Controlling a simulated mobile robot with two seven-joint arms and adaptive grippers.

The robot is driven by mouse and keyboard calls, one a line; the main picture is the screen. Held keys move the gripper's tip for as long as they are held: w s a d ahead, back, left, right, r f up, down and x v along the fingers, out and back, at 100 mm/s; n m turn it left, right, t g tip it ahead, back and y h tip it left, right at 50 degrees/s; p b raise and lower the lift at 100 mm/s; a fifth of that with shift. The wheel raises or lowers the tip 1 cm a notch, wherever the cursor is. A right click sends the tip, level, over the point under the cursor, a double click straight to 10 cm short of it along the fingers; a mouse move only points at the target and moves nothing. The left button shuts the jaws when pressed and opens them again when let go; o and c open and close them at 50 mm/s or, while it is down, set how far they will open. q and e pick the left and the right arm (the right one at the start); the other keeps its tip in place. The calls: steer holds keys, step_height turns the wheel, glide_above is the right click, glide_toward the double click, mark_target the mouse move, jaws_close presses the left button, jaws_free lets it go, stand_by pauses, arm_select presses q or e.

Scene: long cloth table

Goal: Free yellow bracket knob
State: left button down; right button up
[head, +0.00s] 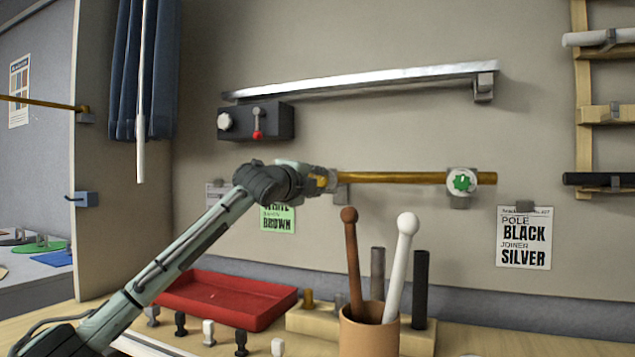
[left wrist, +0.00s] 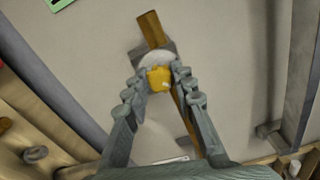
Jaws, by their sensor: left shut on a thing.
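A brass pole (head: 400,178) lies level across two wall brackets. At its left bracket (head: 342,194) my left gripper (head: 322,180) covers most of the fixing in the head view. In the left wrist view the yellow knob (left wrist: 160,79) sits in front of a pale round collar on the bracket. The fingertips of my left gripper (left wrist: 163,92) are closed on either side of this knob. The right bracket (head: 459,201) carries a green knob (head: 464,182) on a white disc. My right gripper is in neither view.
A silver rail (head: 370,79) and a dark box (head: 255,122) with a red-tipped lever are on the wall above. Below stand a red tray (head: 225,298), a brown pot (head: 369,332) with two round-headed sticks, and several small joiners. A notice (head: 524,237) hangs at right.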

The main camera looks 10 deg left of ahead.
arm_select(q)
steer(key=n, duration=0.4)
steer(key=shift+f+n, duration=0.1)
steer(key=shift+n, duration=2.1)
steer(key=c, duration=1.3)
jaws_free()
steer(key=shift+o, duration=0.2)
steer(key=s+a, duration=0.2)
steer(key=s, duration=1)
steer(key=shift+a, duration=0.15)
steer(key=shift+w, duration=0.1)
